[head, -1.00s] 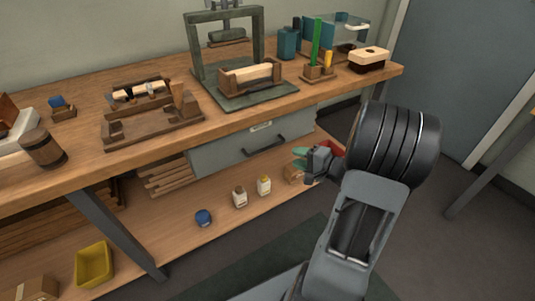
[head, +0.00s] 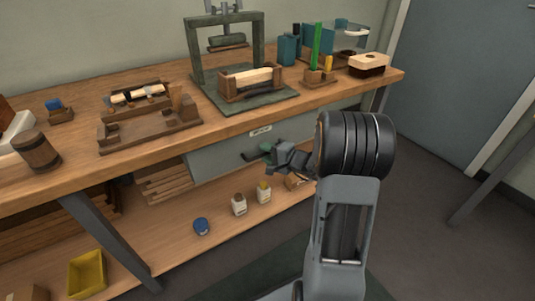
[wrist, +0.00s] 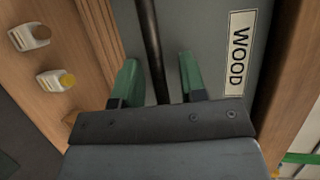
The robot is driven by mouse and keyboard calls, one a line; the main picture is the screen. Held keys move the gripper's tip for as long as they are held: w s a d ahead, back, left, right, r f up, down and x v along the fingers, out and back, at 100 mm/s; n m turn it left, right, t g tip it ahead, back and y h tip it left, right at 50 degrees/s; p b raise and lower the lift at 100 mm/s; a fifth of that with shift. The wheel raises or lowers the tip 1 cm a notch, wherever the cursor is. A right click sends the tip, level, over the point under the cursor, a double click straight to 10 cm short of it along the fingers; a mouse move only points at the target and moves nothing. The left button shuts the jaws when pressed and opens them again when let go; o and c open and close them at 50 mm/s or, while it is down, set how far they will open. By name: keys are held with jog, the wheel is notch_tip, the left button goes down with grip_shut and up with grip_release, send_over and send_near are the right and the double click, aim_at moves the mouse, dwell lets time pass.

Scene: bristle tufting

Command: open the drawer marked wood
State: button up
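The grey drawer (head: 222,157) hangs under the bench top and looks shut. Its label (wrist: 236,52) reads WOOD in the wrist view, and the label plate also shows small in the head view (head: 261,131). A dark bar handle (wrist: 151,45) runs across the drawer front. My gripper (wrist: 158,80) is open, its two green fingertips on either side of the handle's line. I cannot tell whether the fingers reach fully around the bar. In the head view my gripper (head: 266,152) is in front of the drawer and hides part of the handle.
The workbench top (head: 75,165) carries a press (head: 228,50), a wooden jig (head: 150,122) and a brush block (head: 369,64). Open floor lies to the right.

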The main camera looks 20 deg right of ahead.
grip_shut()
dwell(0.3)
dwell(0.3)
